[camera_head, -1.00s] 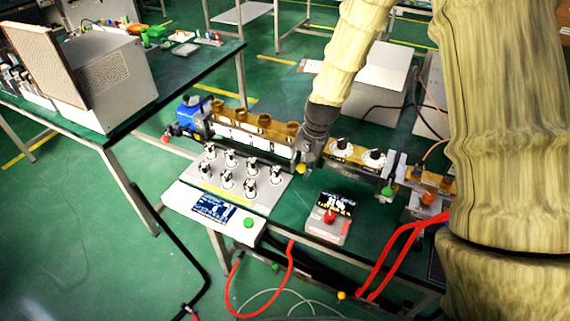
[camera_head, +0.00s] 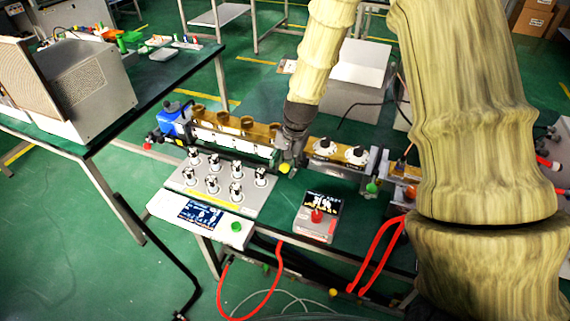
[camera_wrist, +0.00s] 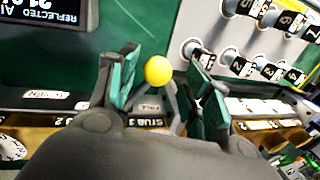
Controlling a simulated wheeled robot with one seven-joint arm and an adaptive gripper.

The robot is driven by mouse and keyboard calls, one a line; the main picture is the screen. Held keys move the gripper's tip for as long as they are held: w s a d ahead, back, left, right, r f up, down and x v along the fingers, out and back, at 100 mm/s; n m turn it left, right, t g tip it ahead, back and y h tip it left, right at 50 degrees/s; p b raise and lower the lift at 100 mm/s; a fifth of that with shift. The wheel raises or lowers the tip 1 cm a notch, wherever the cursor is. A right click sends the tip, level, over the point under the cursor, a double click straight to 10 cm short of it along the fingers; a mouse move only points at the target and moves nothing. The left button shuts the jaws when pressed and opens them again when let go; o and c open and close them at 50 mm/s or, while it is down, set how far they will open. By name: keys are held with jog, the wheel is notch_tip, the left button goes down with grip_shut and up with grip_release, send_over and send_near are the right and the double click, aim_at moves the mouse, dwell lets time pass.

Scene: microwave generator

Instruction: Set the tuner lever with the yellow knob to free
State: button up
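The yellow knob (camera_wrist: 158,70) sits on the end of a thin lever in the wrist view, between my two fingers. My gripper (camera_wrist: 162,78) is open, with one finger on each side of the knob and visible gaps to it. Behind the knob is a plate that appears to read FREE, with a STUB 3 label below it. In the head view the yellow knob (camera_head: 284,168) shows at the front of the tuner bar, just below my gripper (camera_head: 289,158). The lever's base is partly hidden by my gripper.
A panel with several black-and-white knobs (camera_head: 213,175) stands left of my gripper. A meter box with a red knob (camera_head: 317,216) is in front, to the right. A green-knobbed lever (camera_head: 372,187) is farther right. Red cables (camera_head: 375,255) hang at the table's front edge.

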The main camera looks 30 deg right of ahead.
jog(key=shift+s, duration=0.15)
notch_tip(320, 180, up, 12)
jog(key=s+d, duration=0.1)
jog(key=shift+s+d+f, duration=0.15)
jog(key=shift+s+d, duration=0.1)
jog(key=shift+s, duration=0.15)
dwell(0.7)
